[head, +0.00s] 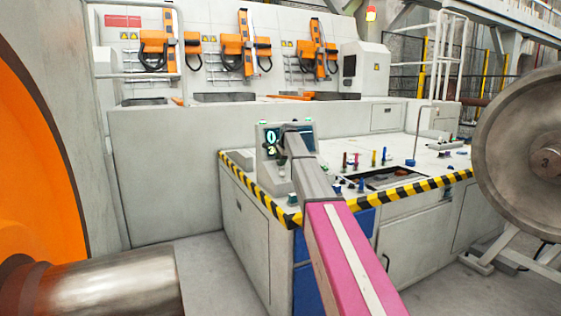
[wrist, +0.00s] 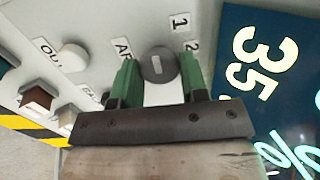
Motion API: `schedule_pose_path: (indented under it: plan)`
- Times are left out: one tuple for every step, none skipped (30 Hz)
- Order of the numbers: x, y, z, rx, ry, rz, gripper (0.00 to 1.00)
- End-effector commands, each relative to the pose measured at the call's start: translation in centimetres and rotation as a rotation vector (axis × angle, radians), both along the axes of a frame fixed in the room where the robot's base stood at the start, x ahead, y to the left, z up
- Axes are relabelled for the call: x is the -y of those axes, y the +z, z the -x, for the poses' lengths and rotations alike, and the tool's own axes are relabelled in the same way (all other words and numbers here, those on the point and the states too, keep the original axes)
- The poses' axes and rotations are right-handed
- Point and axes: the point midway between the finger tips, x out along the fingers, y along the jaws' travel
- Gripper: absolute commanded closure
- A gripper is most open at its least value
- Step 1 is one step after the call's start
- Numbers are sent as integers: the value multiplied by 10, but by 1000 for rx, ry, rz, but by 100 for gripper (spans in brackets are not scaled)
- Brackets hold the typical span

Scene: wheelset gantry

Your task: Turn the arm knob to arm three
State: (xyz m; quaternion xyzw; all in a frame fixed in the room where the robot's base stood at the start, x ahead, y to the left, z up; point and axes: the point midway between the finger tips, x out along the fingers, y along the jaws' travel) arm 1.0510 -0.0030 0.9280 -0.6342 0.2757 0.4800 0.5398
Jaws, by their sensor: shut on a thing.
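The arm knob (wrist: 153,72) is a round dark grey dial with a pale bar mark on its face, on a light panel in the wrist view. A partly hidden label starting "AR" (wrist: 123,50) is to its left. The numerals 1 (wrist: 179,21) and 2 (wrist: 194,45) stand above and to its upper right. No 3 shows beside the knob. My gripper (wrist: 158,66) has its green fingers on either side of the knob, shut on it. In the head view my arm reaches the control box (head: 304,182) and hides the knob.
A dark screen (wrist: 262,75) reading 35 is close to the right finger. A white round knob (wrist: 71,57) and a brown square button (wrist: 38,97) are at left. The striped-edge console (head: 425,150) carries several small levers. A large wheel (head: 520,150) stands at right.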

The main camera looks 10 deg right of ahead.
Motion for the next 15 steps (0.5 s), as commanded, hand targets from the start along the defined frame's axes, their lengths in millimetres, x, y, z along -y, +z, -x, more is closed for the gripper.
schedule_pose_path:
  plan:
    - [0, 0, 0, 0, -1, 0, 84]
    - [0, 0, 0, 0, -1, 0, 84]
    - [0, 0, 0, 0, -1, 0, 84]
    - [0, 0, 0, 0, -1, 0, 84]
    - [0, 0, 0, 0, -1, 0, 53]
    - [0, 0, 0, 0, -1, 0, 40]
    - [0, 0, 0, 0, -1, 0, 35]
    - [0, 0, 0, 0, -1, 0, 35]
    - [0, 0, 0, 0, 0, 0, 35]
    - [0, 0, 0, 0, 0, 0, 35]
    - [0, 0, 0, 0, 0, 0, 35]
    - [0, 0, 0, 0, 0, 0, 35]
    - [0, 0, 0, 0, 0, 0, 35]
    - [0, 0, 0, 0, 0, 0, 35]
    - [0, 1, 0, 0, 0, 0, 35]
